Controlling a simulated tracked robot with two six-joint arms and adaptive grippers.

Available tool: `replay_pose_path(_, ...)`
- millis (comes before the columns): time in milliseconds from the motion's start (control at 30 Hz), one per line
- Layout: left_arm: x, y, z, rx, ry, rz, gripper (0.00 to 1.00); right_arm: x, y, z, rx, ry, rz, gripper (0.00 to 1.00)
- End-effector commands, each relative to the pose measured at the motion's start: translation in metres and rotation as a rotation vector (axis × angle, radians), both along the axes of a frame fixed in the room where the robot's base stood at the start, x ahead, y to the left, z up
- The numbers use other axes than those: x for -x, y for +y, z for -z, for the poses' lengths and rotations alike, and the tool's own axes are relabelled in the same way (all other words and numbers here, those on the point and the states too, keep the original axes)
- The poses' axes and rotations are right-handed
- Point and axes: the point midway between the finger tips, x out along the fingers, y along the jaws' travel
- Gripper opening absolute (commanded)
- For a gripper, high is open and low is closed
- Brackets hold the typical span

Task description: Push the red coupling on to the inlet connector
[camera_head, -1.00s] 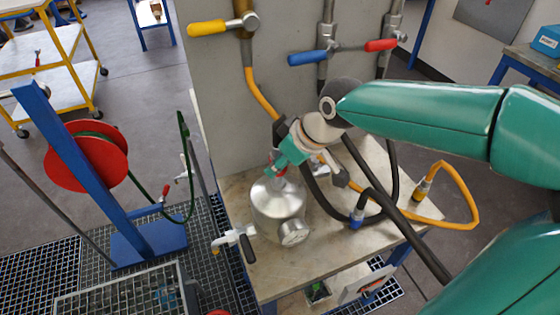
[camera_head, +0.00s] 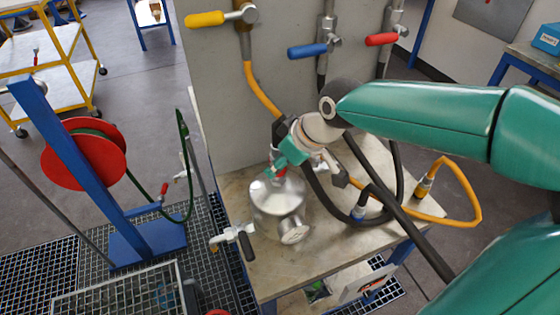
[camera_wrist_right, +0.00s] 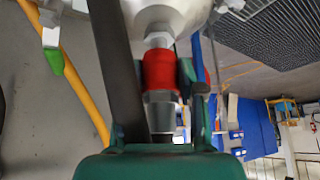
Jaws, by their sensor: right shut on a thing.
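A polished metal vessel (camera_head: 278,205) stands on the bench, with a round flanged port at its front and a black-handled valve at its left. My right gripper (camera_head: 280,163) is above the vessel's top, shut on the red coupling (camera_head: 279,173), which is partly hidden by the fingers. In the right wrist view the red coupling (camera_wrist_right: 160,72) is between the fingers, in line with the silver hex nut of the inlet connector (camera_wrist_right: 158,39). It appears to meet the nut; I cannot tell how far on it is. My left gripper is not in view.
A grey panel (camera_head: 225,110) with yellow, blue and red valve handles rises behind the bench (camera_head: 330,255). Black and orange hoses loop close to the right of the vessel. A blue post with a red hose reel (camera_head: 108,150) stands at the left. The bench's front is mostly clear.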

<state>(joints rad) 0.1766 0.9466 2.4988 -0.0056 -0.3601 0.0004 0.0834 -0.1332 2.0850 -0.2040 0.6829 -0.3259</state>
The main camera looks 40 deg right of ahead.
Motion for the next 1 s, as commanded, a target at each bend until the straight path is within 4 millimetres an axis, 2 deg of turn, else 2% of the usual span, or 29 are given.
replay_pose_path(767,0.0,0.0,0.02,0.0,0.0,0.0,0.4,0.0,0.001,0.021,0.0,0.0,-0.001,0.0)
replay_pose_path(800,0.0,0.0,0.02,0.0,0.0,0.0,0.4,0.0,0.001,0.021,0.0,0.0,-0.001,0.4)
replay_pose_path(967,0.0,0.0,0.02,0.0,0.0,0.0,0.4,0.0,0.001,0.021,0.0,0.001,-0.001,0.67)
replay_pose_path(1000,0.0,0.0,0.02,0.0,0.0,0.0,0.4,0.0,0.001,0.021,0.0,0.001,-0.001,0.68)
